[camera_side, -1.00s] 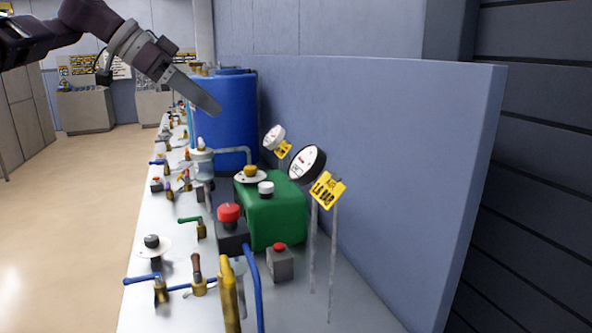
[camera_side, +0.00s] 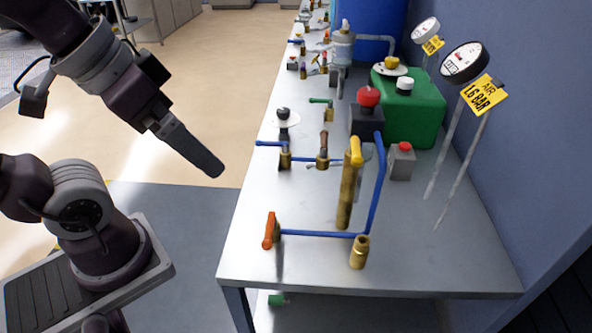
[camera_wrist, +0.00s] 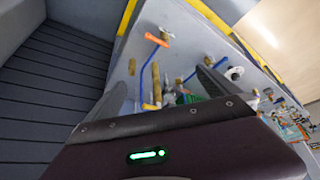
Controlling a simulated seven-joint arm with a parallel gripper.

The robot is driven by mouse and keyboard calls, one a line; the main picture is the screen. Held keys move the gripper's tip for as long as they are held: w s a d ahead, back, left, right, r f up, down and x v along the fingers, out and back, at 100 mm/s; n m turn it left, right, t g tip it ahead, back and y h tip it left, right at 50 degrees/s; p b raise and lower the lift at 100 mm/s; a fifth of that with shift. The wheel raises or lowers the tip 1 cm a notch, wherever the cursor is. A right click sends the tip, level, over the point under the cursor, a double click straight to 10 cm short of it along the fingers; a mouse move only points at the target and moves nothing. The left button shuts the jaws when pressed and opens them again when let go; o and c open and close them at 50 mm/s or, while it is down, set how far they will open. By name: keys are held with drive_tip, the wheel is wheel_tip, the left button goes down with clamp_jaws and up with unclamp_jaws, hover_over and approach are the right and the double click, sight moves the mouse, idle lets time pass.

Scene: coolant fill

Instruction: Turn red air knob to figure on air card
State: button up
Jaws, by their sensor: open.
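The red air knob (camera_side: 369,97) sits on a dark block on the bench, left of the green tank. The yellow air card (camera_side: 484,95) reads "AIR 1.6 BAR" and hangs below a round gauge (camera_side: 464,62) on a thin post behind the bench items. My gripper (camera_side: 216,170) hangs in the air left of the bench, pointing down and right, well apart from the knob. Its fingers overlap in the side view; in the wrist view the finger shapes (camera_wrist: 190,82) stand over the bench. I cannot make out the red knob in the wrist view.
The bench (camera_side: 310,262) carries blue pipes, an upright brass cylinder (camera_side: 347,195), an orange-handled valve (camera_side: 270,230) and a grey box with a red button (camera_side: 402,160). A green tank (camera_side: 416,115) stands behind. A blue wall closes the right side. The floor left of the bench is open.

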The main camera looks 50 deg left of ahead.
drive_tip(key=shift+s+a+f, duration=0.15)
drive_tip(key=shift+s+f, duration=0.15)
drive_tip(key=shift+s, duration=0.15)
drive_tip(key=c, duration=0.4)
wheel_tip(320, 180, up, 4)
drive_tip(key=shift+r, duration=0.15)
drive_tip(key=c, duration=0.3)
drive_tip(key=n+t+y, duration=0.2)
drive_tip(key=n+t, duration=0.2)
drive_tip(key=t, duration=0.3)
approach(375, 90)
drive_tip(key=a+f, duration=0.1)
drive_tip(key=a, duration=0.4)
drive_tip(key=shift+c, duration=0.2)
drive_tip(key=w+d+r+m+t, duration=0.3)
drive_tip(key=d+r+t, duration=0.1)
drive_tip(key=t, duration=0.1)
drive_tip(key=shift+h, duration=0.3)
drive_tip(key=f, duration=0.7)
drive_tip(key=shift+w+a+f, duration=0.15)
drive_tip(key=shift+w+f, duration=0.15)
drive_tip(key=shift+f, duration=0.05)
drive_tip(key=w, duration=0.7)
drive_tip(key=shift+a+f, duration=0.1)
drive_tip(key=shift+a, duration=0.15)
drive_tip(key=c, duration=1.4)
